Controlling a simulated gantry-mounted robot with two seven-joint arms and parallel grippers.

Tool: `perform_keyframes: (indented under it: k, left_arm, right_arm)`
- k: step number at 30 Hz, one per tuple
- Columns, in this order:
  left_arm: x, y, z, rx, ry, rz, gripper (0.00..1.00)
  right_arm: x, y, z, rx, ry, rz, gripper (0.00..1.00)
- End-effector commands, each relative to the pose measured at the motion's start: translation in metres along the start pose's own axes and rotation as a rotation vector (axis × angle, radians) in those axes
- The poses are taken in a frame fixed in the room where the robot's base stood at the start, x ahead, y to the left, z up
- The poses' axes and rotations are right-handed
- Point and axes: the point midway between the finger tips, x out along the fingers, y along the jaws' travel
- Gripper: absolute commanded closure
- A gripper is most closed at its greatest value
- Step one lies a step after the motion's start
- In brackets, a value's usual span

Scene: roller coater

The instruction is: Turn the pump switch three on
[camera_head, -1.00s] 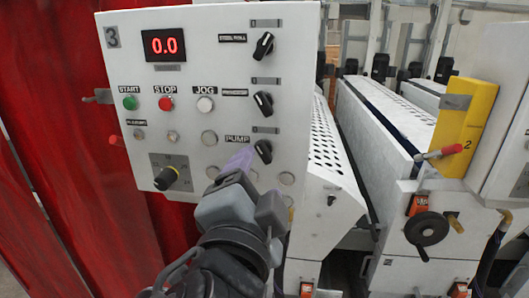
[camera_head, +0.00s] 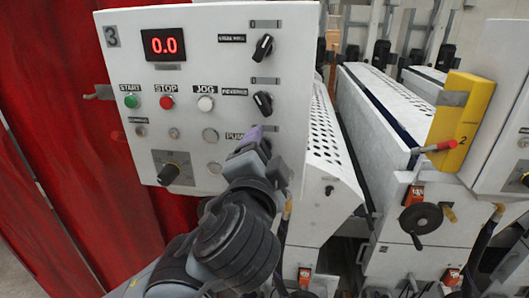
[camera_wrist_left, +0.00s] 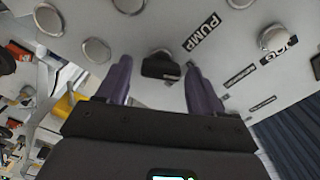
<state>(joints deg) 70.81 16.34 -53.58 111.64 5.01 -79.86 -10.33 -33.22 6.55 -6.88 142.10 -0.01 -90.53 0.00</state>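The control panel (camera_head: 215,70) marked 3 carries three black rotary switches down its right side. In the left wrist view the pump switch (camera_wrist_left: 161,66) is a black knob beside the PUMP label (camera_wrist_left: 201,34). My left gripper (camera_head: 252,138) is at the panel's lower right and hides this switch in the head view. In the left wrist view its purple fingers (camera_wrist_left: 158,72) are open, one on each side of the knob, with gaps visible between. Whether the fingertips reach down around the knob is hard to tell. My right gripper is not in view.
Two other switches (camera_head: 263,47) (camera_head: 262,103) sit above. Green start (camera_head: 131,101), red stop (camera_head: 166,103) and white jog (camera_head: 205,103) buttons are to the left. The display (camera_head: 164,45) reads 0.0. White machinery with a handwheel (camera_head: 421,219) stands to the right.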

Motion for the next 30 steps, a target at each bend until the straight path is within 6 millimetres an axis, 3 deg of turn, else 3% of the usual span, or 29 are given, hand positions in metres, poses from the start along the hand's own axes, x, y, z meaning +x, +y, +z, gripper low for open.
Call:
perform_keyframes:
  k: [1, 10, 20, 30]
  left_arm:
    - [-0.0001, 0.0, 0.0, 0.0, 0.0, 0.0, 0.42]
    - [-0.0003, 0.0, -0.0001, 0.0, 0.0, 0.0, 0.86]
    - [-0.0004, 0.0008, 0.0, 0.051, 0.0, 0.0, 0.86]
    - [-0.0005, 0.0026, 0.0001, 0.283, 0.001, 0.0, 0.86]
  right_arm:
    - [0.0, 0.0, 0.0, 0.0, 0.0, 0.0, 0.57]
    - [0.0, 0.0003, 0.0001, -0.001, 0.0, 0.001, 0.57]
    - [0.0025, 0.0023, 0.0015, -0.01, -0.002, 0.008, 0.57]
    - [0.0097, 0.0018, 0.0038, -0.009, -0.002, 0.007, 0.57]
